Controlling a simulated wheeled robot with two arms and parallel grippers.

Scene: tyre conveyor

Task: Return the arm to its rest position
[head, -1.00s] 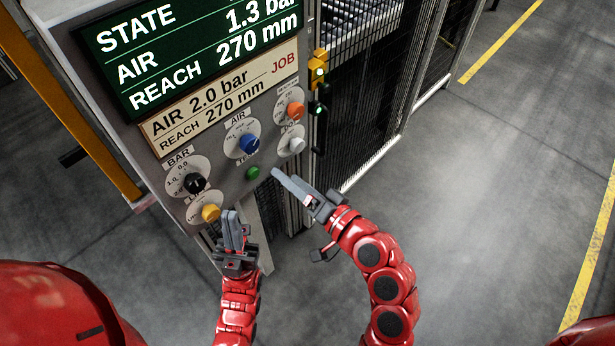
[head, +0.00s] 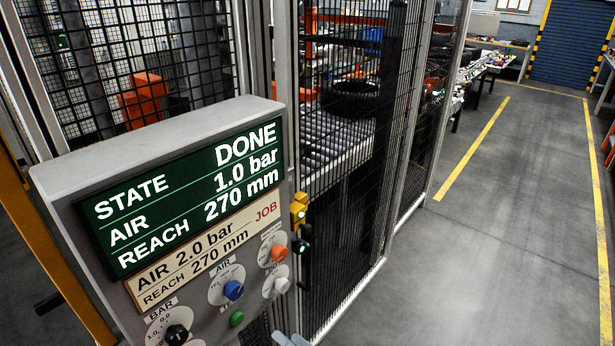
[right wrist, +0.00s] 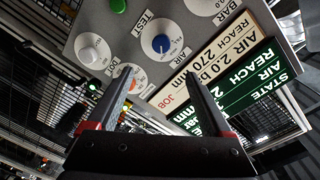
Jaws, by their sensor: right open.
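My right gripper (head: 290,340) shows only as grey fingertips at the bottom edge of the head view, in front of the control panel (head: 160,144). In the right wrist view its two fingers (right wrist: 158,78) are spread, with nothing between them. The panel stands beyond the fingers and appears upside down there. The green screen (head: 185,200) reads STATE DONE, AIR 1.0 bar, REACH 270 mm. The job card (head: 205,255) below reads AIR 2.0 bar, REACH 270 mm. My left gripper is out of view.
The panel carries a blue knob (head: 233,290), an orange knob (head: 279,253), a white knob (head: 282,285), a black knob (head: 176,335) and a green button (head: 237,319). A mesh fence (head: 350,200) encloses rollers and a tyre (head: 352,98). Open floor (head: 500,240) lies right.

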